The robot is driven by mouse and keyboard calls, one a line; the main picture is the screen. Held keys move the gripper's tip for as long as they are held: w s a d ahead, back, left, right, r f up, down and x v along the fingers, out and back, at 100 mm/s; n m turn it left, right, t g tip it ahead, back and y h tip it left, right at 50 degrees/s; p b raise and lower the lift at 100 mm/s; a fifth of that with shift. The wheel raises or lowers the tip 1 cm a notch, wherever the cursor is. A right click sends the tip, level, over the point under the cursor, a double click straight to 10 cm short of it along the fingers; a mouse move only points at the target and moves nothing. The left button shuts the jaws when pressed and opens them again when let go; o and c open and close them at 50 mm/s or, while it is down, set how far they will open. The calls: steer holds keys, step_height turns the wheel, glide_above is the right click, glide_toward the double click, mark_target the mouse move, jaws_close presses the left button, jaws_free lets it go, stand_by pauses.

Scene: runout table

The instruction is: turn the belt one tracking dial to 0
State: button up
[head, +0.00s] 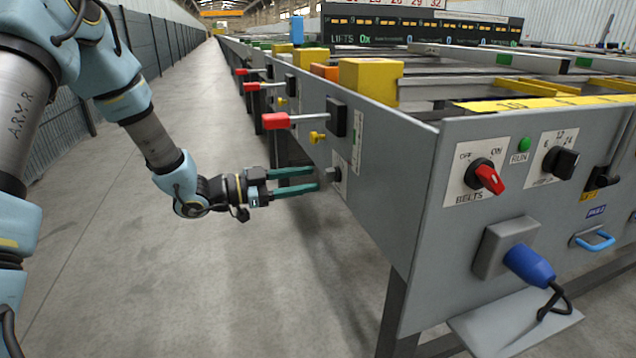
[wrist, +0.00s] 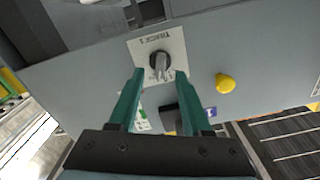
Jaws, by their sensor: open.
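The tracking dial is a small grey knob on a dark round base, on a white plate on the table's side panel. It shows in the head view (head: 335,174) and, nearer, in the wrist view (wrist: 160,63). Its plate (wrist: 172,44) seems to read "TRACK 1" upside down. The knob's grip bar lies roughly up and down in the wrist view; the scale figures are too small to read. My gripper (head: 318,179) is open, its two green fingers (wrist: 160,75) pointing at the panel. The fingertips lie either side of the dial, apparently just short of it; contact cannot be told.
A yellow knob (head: 317,137) and a red-handled lever (head: 276,121) on a black box (head: 336,118) sit above the dial. The end panel carries a red belts switch (head: 485,176), a black selector (head: 561,161) and a blue plug (head: 530,264). The aisle floor (head: 150,280) is clear.

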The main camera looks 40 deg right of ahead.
mark_target(325, 177)
steer(key=shift+x, duration=1.75)
jaws_close()
